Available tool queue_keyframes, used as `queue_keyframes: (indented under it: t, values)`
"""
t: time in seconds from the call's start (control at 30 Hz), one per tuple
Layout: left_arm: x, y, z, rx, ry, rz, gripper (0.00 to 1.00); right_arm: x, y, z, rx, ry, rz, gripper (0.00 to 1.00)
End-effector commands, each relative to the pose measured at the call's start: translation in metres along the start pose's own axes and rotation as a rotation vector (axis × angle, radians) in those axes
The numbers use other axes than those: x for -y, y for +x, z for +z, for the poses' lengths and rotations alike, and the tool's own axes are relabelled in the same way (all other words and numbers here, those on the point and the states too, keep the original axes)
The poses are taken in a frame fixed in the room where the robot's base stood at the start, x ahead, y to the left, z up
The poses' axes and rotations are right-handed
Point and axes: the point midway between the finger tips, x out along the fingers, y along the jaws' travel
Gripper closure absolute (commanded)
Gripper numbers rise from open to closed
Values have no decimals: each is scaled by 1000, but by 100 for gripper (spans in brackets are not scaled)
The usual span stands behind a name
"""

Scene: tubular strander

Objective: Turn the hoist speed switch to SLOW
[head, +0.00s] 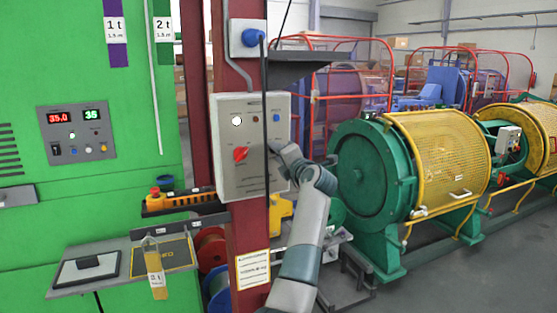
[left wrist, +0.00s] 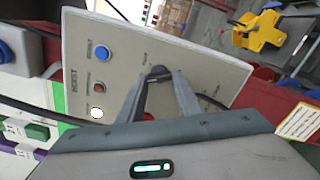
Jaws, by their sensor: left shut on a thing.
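The hoist control box (head: 226,112) is a pale grey panel on a dark red post. It carries a white lamp (head: 236,121), a small brown button, a blue button (head: 277,117) and a red rotary knob (head: 240,154). In the left wrist view the box (left wrist: 215,75) fills the middle, with its HOIST lettering at left. A small black switch (left wrist: 159,72) sits between the fingertips of my left gripper (left wrist: 160,85), which is shut on it. In the head view my left gripper (head: 273,147) is at the panel's right side. The switch's position marks are too small to read. My right gripper is not in view.
A black cable (head: 265,90) hangs down in front of the box. A dark shelf (head: 300,57) juts out above it at right. A green cabinet (head: 80,215) with displays stands left. The yellow-caged strander (head: 440,150) stands right, with open floor before it.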

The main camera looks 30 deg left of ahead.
Motion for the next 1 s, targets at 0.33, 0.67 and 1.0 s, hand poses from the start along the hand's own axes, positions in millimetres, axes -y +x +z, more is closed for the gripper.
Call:
queue_keyframes:
  t: [0.33,0.67,1.0]
  values:
    - [5,0,-2,-4,-95,-6,91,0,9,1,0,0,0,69]
    - [5,0,-2,-4,-98,-7,91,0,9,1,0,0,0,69]
    - [2,0,-1,-2,-98,-3,50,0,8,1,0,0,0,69]
